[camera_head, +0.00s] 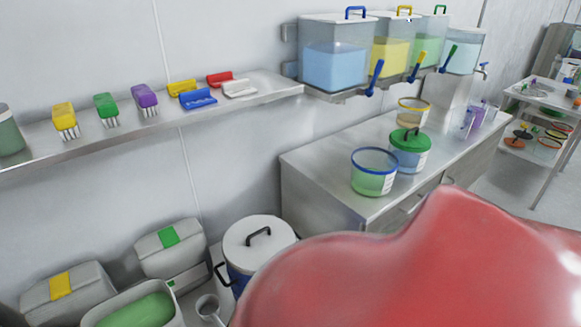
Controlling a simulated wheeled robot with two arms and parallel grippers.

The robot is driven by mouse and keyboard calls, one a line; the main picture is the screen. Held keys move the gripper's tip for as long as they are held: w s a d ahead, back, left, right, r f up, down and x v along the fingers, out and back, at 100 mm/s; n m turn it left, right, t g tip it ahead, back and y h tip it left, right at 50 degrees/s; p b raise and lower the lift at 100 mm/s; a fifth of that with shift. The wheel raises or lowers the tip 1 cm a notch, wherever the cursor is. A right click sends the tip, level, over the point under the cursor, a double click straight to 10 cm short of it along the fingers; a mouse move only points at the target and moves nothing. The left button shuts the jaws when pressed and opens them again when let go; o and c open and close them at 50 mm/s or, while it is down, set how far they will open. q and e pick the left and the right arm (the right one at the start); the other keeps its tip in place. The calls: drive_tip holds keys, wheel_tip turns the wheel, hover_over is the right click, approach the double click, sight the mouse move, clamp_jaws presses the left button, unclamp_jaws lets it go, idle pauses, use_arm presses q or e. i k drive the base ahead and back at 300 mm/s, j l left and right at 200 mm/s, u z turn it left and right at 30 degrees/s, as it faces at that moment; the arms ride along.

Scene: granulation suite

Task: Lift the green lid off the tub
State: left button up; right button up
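The green lid (410,138) sits on a clear tub (408,161) with a pale label, on the steel counter. Behind is a tub with a yellow rim (413,108). Neither of my grippers is in view.
A large glossy red surface fills the lower right and hides the floor and part of the counter (318,183). Dispensers of coloured liquid (335,68) hang above the counter. A wall shelf (85,145) holds brushes. Bins and a white-lidded bucket (258,258) stand below.

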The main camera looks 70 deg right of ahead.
sight(412, 139)
drive_tip(key=z, duration=2.95)
drive_tip(key=i+l+u, duration=0.4)
drive_tip(key=i+l, duration=0.5)
